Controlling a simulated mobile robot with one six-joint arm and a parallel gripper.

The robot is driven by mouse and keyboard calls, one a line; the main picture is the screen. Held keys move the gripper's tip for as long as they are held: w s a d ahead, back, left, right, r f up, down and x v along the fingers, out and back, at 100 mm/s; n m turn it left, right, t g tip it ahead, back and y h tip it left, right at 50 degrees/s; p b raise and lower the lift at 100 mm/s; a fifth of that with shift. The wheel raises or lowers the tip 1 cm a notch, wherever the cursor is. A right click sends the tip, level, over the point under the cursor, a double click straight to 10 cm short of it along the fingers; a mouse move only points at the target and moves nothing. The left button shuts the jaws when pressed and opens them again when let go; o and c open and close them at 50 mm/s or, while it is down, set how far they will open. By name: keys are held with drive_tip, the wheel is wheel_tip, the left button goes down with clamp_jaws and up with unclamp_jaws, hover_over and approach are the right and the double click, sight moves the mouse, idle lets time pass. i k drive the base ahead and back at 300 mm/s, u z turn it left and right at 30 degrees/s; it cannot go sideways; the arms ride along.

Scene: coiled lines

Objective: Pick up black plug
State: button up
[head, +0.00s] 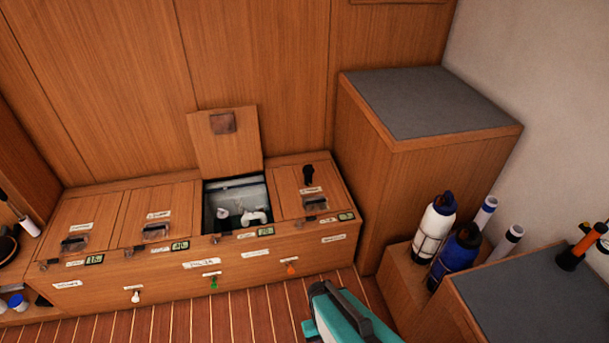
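A small black object (308,174), which looks like the black plug, stands on the closed right-hand lid of the long wooden locker bench (120,287). It seems upright, with a wider dark top and a narrower lower part; its details are too small to make out. A small label lies on the lid just below it. My gripper does not show in the head view, so its place relative to the plug cannot be seen.
Left of the plug, one locker lid (226,150) stands open over a compartment holding white items (254,216). A tall grey-topped cabinet (430,100) stands to the right. White (436,226) and blue (455,251) bottles stand beyond. A teal-and-black object (345,320) fills the bottom centre.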

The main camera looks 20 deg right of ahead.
sight(307, 170)
drive_tip(key=i, duration=0.9)
drive_tip(key=z, duration=0.05)
